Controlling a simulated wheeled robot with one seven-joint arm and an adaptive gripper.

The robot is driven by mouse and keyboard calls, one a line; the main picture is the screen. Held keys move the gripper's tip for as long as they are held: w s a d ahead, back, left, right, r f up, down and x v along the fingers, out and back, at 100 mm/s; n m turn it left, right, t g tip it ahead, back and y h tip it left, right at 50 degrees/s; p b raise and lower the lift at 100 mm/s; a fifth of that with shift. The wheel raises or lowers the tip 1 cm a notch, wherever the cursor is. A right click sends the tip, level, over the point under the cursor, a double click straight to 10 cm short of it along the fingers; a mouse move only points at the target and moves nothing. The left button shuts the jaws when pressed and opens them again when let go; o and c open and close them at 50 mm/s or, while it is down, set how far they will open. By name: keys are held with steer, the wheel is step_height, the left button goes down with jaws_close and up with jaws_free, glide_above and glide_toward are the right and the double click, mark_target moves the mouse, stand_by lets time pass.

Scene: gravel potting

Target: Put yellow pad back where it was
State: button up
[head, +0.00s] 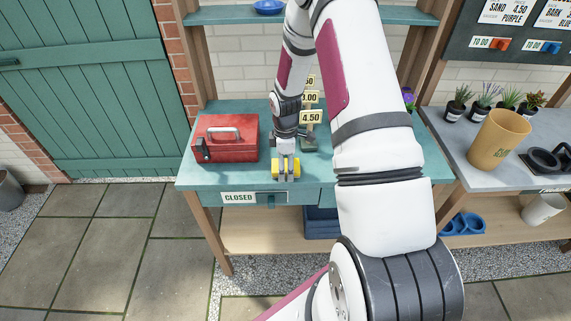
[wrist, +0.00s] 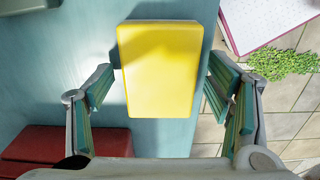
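The yellow pad (head: 277,172) lies near the front edge of the teal bench (head: 235,178). My gripper (head: 286,177) points down over it. In the wrist view the yellow pad (wrist: 158,70) fills the space between the two fingers of my gripper (wrist: 160,92).
A red toolbox (head: 228,140) stands to the left on the bench. Price signs (head: 311,117) stand behind my gripper. A closed sign (head: 239,198) is on the bench front. At right, a grey table (head: 455,150) holds several potted plants and a tan pot (head: 499,139).

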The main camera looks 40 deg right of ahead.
steer(key=shift+r, duration=0.15)
steer(key=s+a+r+m+b, duration=0.1)
steer(key=a+r, duration=0.1)
steer(key=r, duration=0.9)
steer(key=a+r+m, duration=0.1)
steer(key=a+r, duration=0.1)
steer(key=r, duration=0.8)
steer(key=s+a+r+m+t, duration=0.2)
steer(key=s+a+r+m, duration=0.2)
steer(key=s+a+r, duration=0.3)
steer(key=s+a+r+m+t, duration=0.3)
steer(key=s+a+r+m, duration=0.2)
steer(key=s+r, duration=0.6)
steer(key=shift+s+a+t, duration=0.3)
steer(key=shift+s+a, duration=0.7)
steer(key=shift+s, duration=0.05)
